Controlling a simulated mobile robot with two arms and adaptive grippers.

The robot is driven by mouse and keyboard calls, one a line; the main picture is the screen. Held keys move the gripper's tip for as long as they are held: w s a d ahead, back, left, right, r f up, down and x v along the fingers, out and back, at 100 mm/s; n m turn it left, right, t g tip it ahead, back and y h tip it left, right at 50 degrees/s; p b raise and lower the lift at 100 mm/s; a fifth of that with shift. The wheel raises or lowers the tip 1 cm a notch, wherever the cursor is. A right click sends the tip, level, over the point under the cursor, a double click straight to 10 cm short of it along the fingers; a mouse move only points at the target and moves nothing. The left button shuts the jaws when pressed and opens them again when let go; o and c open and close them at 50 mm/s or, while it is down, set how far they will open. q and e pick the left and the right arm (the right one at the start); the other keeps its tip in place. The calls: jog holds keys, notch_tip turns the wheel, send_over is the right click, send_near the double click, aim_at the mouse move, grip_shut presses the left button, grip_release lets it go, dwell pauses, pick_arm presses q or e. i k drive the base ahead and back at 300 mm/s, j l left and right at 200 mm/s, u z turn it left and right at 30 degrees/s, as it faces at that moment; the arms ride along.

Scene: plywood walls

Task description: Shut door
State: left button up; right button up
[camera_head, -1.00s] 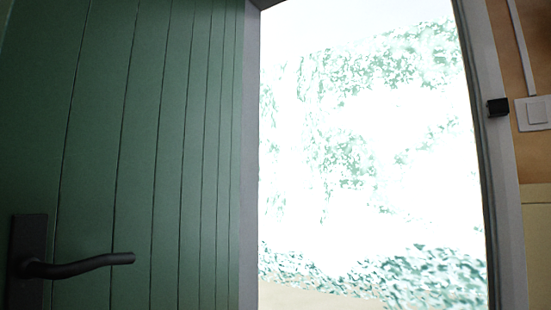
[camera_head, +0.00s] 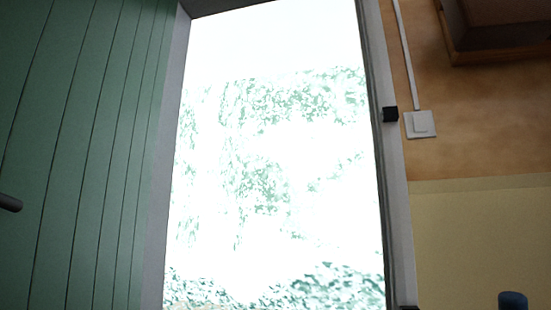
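A green plank door (camera_head: 75,150) stands open on the left side of the head view. The end of its dark handle (camera_head: 10,203) shows at the left edge; the rest of the handle is out of frame. The doorway is open and very bright, with pale green foliage (camera_head: 265,185) outside. The grey door frame (camera_head: 392,190) runs down its right side, with a small black fitting (camera_head: 390,114) on it. Neither of my grippers is in view.
A white light switch (camera_head: 420,124) is on the tan wall right of the frame. A wooden box-like piece (camera_head: 500,30) is at the upper right. The top of a blue object (camera_head: 513,300) shows at the lower right. The floor is not visible.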

aim_at(82, 82)
jog(key=k+l+u, duration=0.15)
jog(key=u, duration=0.3)
jog(key=k+l+u, duration=0.2)
jog(key=u, duration=0.2)
jog(key=k+l+u, duration=0.2)
jog(key=u, duration=0.25)
